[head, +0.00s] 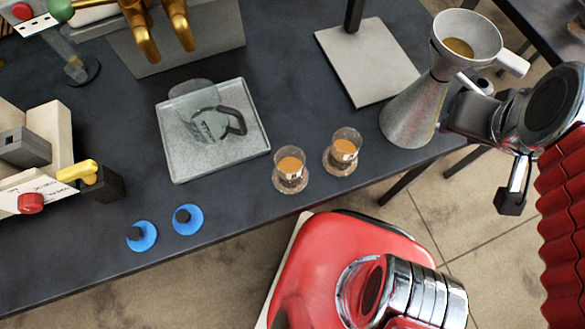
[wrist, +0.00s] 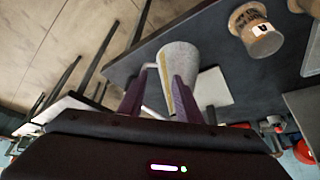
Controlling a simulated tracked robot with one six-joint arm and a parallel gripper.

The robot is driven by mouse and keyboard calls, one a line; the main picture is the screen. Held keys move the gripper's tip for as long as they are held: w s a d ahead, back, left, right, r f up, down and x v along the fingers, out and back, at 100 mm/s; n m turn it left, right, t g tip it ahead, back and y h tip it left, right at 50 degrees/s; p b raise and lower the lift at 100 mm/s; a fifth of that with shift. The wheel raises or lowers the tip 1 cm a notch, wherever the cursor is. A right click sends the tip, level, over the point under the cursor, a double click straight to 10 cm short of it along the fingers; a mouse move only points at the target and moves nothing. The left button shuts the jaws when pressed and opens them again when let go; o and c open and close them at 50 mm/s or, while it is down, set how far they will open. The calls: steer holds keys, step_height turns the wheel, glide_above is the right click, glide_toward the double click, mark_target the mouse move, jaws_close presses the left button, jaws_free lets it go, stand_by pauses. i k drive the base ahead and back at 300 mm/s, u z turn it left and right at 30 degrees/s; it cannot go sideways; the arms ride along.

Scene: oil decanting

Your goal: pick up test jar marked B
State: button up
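Test jar B (wrist: 258,32) shows a black-on-white "B" label in the wrist view, at upper right. By its place it matches the right-hand glass jar of amber oil (head: 342,152) near the table's front edge in the head view. A similar jar (head: 290,169) stands to its left; its label is too small to read. My gripper (wrist: 160,75) has its two purple fingers apart, with no jar between them. It is at the table's right end, away from both jars. In the head view its fingers cannot be made out.
A grey conical jug (head: 412,110) with an oil-holding funnel mouth stands close to my gripper; contact cannot be told. A glass pitcher (head: 205,122) sits on a pale tray (head: 180,165). Two blue discs (head: 187,219) lie near the front edge. A stand's pale base (head: 368,62) is behind.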

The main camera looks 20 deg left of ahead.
mark_target(290, 174)
steer(key=z, duration=0.05)
steer(key=k, duration=2)
steer(key=u, duration=1.35)
steer(key=i, duration=1)
steer(key=u, duration=0.05)
